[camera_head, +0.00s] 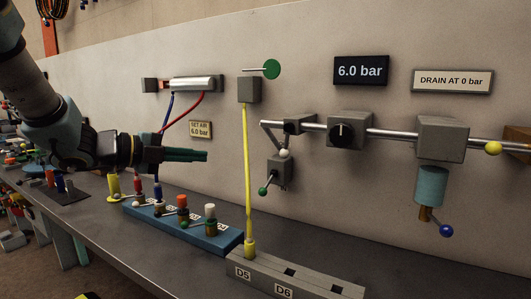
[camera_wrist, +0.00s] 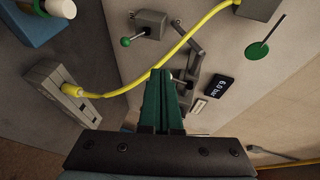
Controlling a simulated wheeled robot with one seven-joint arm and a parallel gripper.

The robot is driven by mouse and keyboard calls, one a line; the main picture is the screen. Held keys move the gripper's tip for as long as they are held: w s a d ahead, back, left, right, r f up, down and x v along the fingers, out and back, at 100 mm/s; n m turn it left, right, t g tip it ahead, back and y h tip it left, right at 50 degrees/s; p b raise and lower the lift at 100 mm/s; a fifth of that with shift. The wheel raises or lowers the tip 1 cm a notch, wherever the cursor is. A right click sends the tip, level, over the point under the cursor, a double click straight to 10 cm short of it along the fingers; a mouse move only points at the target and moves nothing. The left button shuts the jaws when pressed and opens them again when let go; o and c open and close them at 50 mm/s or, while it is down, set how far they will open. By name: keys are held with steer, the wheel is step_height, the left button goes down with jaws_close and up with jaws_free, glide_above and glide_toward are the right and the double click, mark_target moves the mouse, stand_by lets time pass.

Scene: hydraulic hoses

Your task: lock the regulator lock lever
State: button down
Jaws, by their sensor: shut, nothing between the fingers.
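The regulator (camera_head: 349,131) is a grey block with a black knob on the steel pipe, below the 6.0 bar display (camera_head: 361,70). No lever is labelled as its lock. Nearby ball-ended levers on the wall have a white ball (camera_head: 284,153), a green ball (camera_head: 263,191), a yellow ball (camera_head: 493,148) and a blue ball (camera_head: 446,230). My gripper (camera_head: 206,156) is shut and empty, pointing right in front of the wall, left of the yellow hose and apart from the levers. In the wrist view its green fingers (camera_wrist: 161,74) are together and partly hide the pipe fittings.
A yellow hose (camera_head: 248,170) runs from the upper wall block (camera_head: 249,90) to the grey D5/D6 block (camera_head: 290,276). A blue rack (camera_head: 180,226) with several coloured plugs stands below my gripper. A green-disc lever (camera_head: 271,69) is above. The wall by the regulator is open in front.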

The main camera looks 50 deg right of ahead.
steer(key=s+m+g, duration=0.3)
steer(key=s, duration=0.1)
steer(key=p, duration=0.5)
glide_toward(285, 155)
steer(key=d+f, duration=0.1)
steer(key=d, duration=0.4)
steer(key=shift+s+d+f, duration=0.2)
steer(key=shift+s+d, duration=0.15)
steer(key=shift+d, duration=0.05)
steer(key=b, duration=0.2)
steer(key=s+n+g+b, duration=0.1)
steer(key=b, duration=0.1)
steer(key=shift+s+d+f+h, duration=0.1)
steer(key=shift+d+f+h, duration=0.2)
steer(key=shift+d+f, duration=0.1)
steer(key=shift+s+d+r, duration=0.1)
steer(key=shift+s+r, duration=0.05)
steer(key=shift+r, duration=0.15)
